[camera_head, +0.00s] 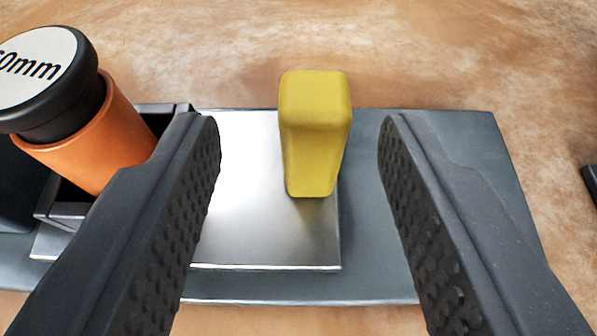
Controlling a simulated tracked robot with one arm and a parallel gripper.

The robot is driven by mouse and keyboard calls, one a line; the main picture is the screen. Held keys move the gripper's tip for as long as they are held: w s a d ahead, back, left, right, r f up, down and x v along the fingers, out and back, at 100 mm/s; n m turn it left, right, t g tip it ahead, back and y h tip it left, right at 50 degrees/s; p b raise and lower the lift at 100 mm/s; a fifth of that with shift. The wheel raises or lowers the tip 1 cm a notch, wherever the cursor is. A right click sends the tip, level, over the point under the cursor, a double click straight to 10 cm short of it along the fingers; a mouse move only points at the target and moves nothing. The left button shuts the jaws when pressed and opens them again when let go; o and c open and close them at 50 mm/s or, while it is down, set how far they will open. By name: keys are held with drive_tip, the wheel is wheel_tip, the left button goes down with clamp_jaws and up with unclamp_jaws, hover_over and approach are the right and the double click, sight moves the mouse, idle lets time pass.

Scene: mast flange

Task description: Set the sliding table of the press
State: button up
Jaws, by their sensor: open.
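The sliding table of the press is a shiny metal plate (255,235) lying on a grey base plate (375,270). A yellow block-shaped handle (314,140) stands upright at the plate's right end. My gripper (298,145) is open, with one dark, studded finger to the left of the yellow handle and one to the right. Clear gaps show between the handle and both fingers, and neither appears to touch it. The left finger hides part of the metal plate and its left side.
An orange cylinder (95,140) with a black cap and a white top marked "0mm", partly cut off, stands at the left in a dark frame. A dark object (591,182) shows at the right edge. The brown mottled surface (440,60) behind the base is clear.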

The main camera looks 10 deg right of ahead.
drive_tip(key=v, duration=0.8)
drive_tip(key=shift+p, duration=0.35)
drive_tip(key=shift+f, duration=0.1)
drive_tip(key=a+r+t+y, duration=0.15)
drive_tip(key=a+r, duration=0.25)
drive_tip(key=r, duration=1.1)
drive_tip(key=s+d+r+n, duration=0.1)
drive_tip(key=s+r, duration=0.3)
drive_tip(key=r, duration=0.5)
drive_tip(key=s+d+r+n+y, duration=0.1)
drive_tip(key=s+r, duration=0.4)
drive_tip(key=r, duration=0.5)
drive_tip(key=s+d+r, duration=0.1)
drive_tip(key=s+r, duration=0.4)
drive_tip(key=r, duration=0.5)
drive_tip(key=shift+s+n+t+y, duration=0.25)
drive_tip(key=shift+n+t+y, duration=0.1)
drive_tip(key=shift+n+t, duration=0.1)
